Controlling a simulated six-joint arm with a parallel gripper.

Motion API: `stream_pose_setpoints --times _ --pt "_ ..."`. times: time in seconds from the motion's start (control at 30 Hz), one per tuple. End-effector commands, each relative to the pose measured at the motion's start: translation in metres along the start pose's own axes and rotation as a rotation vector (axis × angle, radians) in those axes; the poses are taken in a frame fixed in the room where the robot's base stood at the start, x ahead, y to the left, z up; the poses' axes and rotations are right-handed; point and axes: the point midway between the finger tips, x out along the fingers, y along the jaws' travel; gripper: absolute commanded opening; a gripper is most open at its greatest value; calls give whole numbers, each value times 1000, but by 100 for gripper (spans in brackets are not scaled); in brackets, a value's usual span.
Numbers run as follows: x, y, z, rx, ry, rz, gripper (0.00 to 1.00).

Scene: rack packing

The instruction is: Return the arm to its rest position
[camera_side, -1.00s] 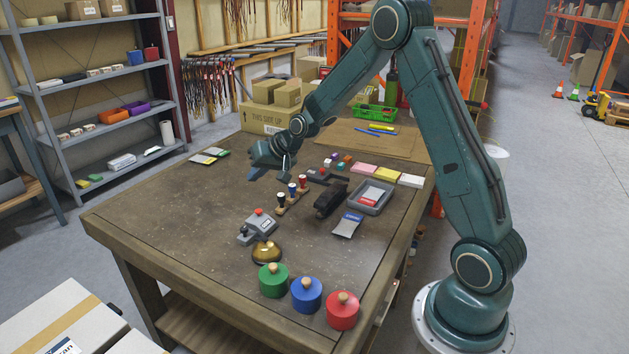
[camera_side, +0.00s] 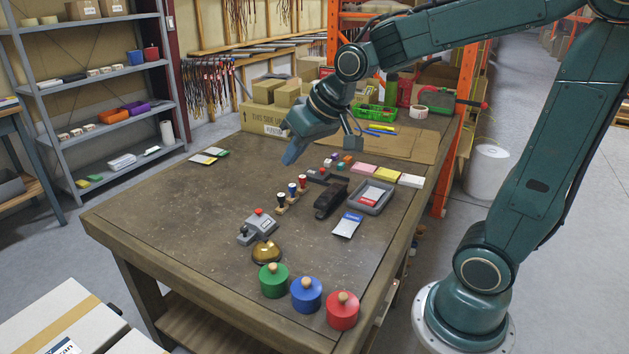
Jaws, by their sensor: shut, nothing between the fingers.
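My gripper (camera_side: 291,152) is in the upper middle of the side view. It is shut and empty, pointing down and to the left above the back part of the wooden table (camera_side: 165,215). My arm arches from the base at the lower right up to the top right corner, where its elbow is partly cut off, and back left to the gripper. Nothing touches the gripper.
On the table stand green (camera_side: 273,281), blue (camera_side: 306,295) and red (camera_side: 342,311) lidded pots, a brass bell (camera_side: 266,253), a stamp holder (camera_side: 292,196) and a grey tray (camera_side: 383,200). Cardboard boxes (camera_side: 262,118) stand behind the gripper.

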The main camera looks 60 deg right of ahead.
Motion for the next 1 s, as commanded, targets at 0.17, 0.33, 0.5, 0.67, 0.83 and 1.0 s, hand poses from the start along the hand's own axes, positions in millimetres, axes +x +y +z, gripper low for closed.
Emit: stream_pose_setpoints --times 0.17,0.33,0.5,0.67,0.83,1.0 --pt "-32 -7 32 -53 -15 14 0" --pt "-58 -9 64 -98 -34 26 0" --pt "-79 -8 98 -139 -53 35 0" --pt "-92 -5 126 -169 -68 40 0" --pt "-98 -3 142 -184 -80 42 0" --pt "-99 -2 146 -188 -84 43 0"
